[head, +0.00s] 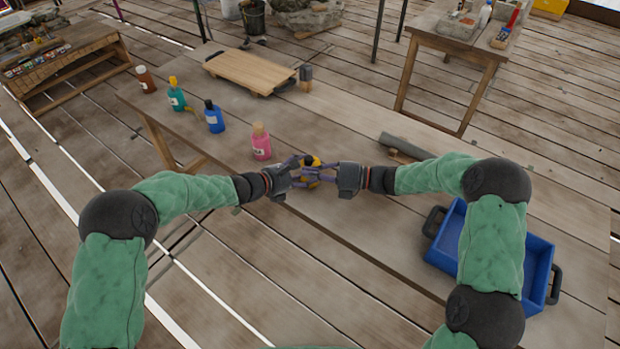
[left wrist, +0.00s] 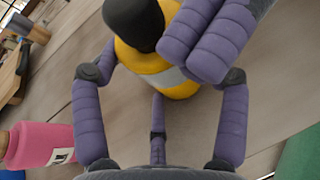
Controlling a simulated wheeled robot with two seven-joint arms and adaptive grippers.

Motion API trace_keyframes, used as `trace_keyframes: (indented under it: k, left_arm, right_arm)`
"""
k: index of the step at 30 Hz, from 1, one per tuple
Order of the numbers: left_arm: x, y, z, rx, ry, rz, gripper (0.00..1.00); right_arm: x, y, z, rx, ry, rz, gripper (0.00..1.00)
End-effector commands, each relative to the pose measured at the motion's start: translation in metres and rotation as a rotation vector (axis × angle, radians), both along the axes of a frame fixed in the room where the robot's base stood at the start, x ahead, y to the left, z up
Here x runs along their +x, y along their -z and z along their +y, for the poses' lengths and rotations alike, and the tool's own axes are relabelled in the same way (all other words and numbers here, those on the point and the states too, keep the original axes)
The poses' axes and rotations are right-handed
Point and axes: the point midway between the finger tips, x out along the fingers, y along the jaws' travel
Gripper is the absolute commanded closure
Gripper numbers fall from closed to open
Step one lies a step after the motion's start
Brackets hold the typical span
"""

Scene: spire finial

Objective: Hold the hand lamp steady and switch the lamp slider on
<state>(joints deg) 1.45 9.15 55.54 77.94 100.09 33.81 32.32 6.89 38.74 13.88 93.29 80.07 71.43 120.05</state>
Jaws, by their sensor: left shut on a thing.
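The hand lamp (head: 312,174) is a small yellow body above the near edge of the table. In the left wrist view the lamp (left wrist: 150,55) shows a yellow body with a grey band and a black end. My left gripper (head: 297,172) is shut on it, with purple fingers on both sides of the body. My right gripper (head: 328,171) faces it from the right. Its purple fingers (left wrist: 208,40) lie close over the lamp's upper right in the left wrist view; I cannot tell whether they touch it. I cannot make out the slider.
A pink bottle (head: 261,143) stands just left of the grippers. Blue (head: 214,117), teal (head: 177,95) and brown (head: 146,80) bottles stand farther left. A wooden board (head: 249,72) lies at the back. A blue crate (head: 541,262) is at the right. A grey cylinder (head: 405,145) lies behind my right arm.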

Motion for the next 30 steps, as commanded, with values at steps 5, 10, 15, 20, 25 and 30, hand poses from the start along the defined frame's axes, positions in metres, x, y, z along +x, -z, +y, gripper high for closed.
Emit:
trace_keyframes:
  k: [5,10,15,20,25,30]
  left_arm:
    - [-0.001,0.002,0.0,0.002,0.001,0.004,0.63]
    - [-0.001,0.002,0.0,0.002,0.001,0.004,0.63]
    - [-0.001,0.002,0.0,0.002,0.001,0.004,0.63]
    - [-0.001,0.002,0.0,0.002,0.001,0.004,0.63]
    - [-0.001,0.002,0.0,0.002,0.001,0.004,0.63]
    - [-0.001,0.002,0.0,0.002,0.001,0.004,0.63]
  right_arm:
    - [0.004,0.0,-0.002,0.0,-0.001,0.001,1.0]
    - [0.004,0.0,-0.002,0.0,-0.001,0.001,1.0]
    - [0.007,0.0,-0.005,0.0,0.0,0.0,1.0]
    - [0.02,-0.001,-0.017,0.001,0.001,-0.002,1.0]
    - [0.024,-0.001,-0.022,0.0,-0.001,0.001,1.0]
    - [0.024,-0.001,-0.021,0.0,-0.001,0.001,1.0]
